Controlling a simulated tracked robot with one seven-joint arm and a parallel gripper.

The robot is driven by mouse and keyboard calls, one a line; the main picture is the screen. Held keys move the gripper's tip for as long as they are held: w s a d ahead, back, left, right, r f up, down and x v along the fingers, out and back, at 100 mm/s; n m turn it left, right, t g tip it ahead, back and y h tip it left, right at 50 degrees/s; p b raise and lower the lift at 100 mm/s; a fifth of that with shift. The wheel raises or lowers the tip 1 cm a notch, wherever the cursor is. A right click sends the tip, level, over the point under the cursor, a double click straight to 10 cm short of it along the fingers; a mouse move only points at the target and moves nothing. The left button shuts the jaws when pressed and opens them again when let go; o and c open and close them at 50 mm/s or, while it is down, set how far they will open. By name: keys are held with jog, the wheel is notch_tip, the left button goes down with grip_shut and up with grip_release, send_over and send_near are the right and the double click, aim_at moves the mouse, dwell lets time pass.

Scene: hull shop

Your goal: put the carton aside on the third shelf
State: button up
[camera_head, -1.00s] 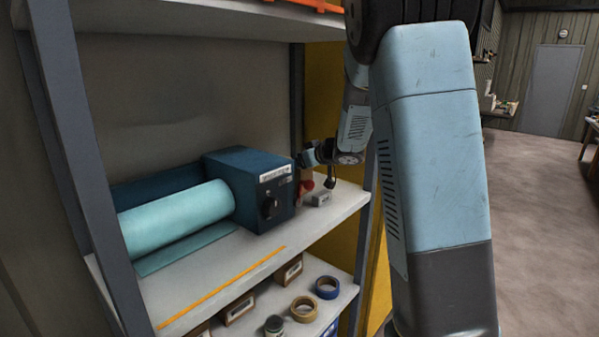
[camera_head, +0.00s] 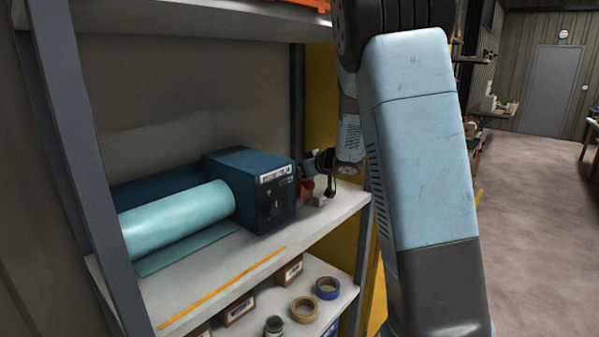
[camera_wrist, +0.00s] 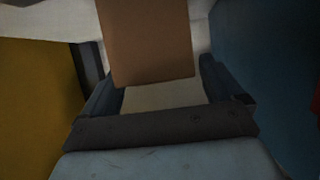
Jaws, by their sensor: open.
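The brown carton (camera_wrist: 148,42) shows in the wrist view, between the two fingers of my gripper (camera_wrist: 150,75). My gripper is open, with one finger on each side of the carton; a gap shows at least on the left. I cannot tell whether the right finger touches it. In the head view my gripper (camera_head: 313,174) is over the right end of the middle visible shelf (camera_head: 240,250), just right of a dark blue machine box (camera_head: 250,190). The carton is not clearly seen there.
A light teal roll (camera_head: 175,217) lies left of the blue box. A red item (camera_head: 305,188) and a small grey block (camera_head: 320,200) sit by my gripper. A yellow panel (camera_head: 320,100) closes the shelf's right end.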

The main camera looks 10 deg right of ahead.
jog(key=s+d+r+m+t+h, duration=0.1)
jog(key=s+d+r+m+h, duration=0.25)
jog(key=s+d+r, duration=0.5)
jog(key=s+d+r+m+h, duration=0.3)
jog(key=s+d+r+h, duration=0.15)
jog(key=s, duration=0.65)
jog(key=s+a+f+g, duration=0.1)
jog(key=s+a+g, duration=0.1)
jog(key=s, duration=0.5)
jog(key=s+a+f+g, duration=0.2)
jog(key=s+a, duration=0.2)
jog(key=s, duration=0.4)
jog(key=s+a+f+g+y, duration=0.1)
jog(key=s+a+f+g, duration=0.1)
jog(key=s, duration=0.6)
jog(key=shift+a+f, duration=0.15)
jog(key=shift+a, duration=0.75)
